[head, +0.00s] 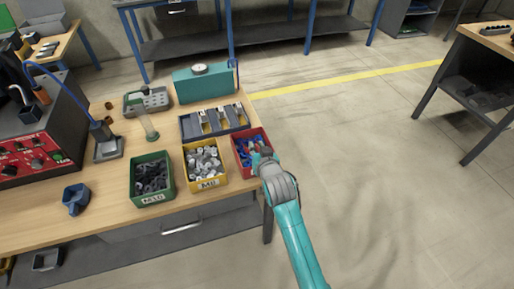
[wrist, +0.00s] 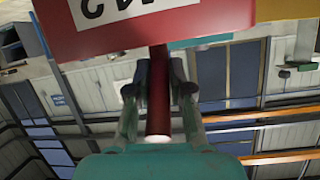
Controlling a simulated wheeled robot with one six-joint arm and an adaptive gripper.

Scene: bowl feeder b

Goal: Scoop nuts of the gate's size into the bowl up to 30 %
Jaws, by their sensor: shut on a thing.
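My gripper (head: 265,160) is at the red bin (head: 240,145) on the right end of the bench. In the wrist view my gripper (wrist: 158,110) is shut on a red rod-like handle (wrist: 158,90), with a finger on each side. The handle runs up toward the red bin (wrist: 220,18), whose white label is upside down and cut off. Blue and pale shapes show inside the red bin; the arm partly hides them, and the handle's far end is hidden. The yellow bin marked M8 (head: 187,176) holds light grey nuts. The green bin marked M10 (head: 134,184) holds dark nuts.
A machine with a red panel (head: 30,158) stands at the left. A blue cup-like piece (head: 75,198) lies before it. A grey slotted tray (head: 187,127) and a teal box with a dial (head: 203,88) are behind the bins.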

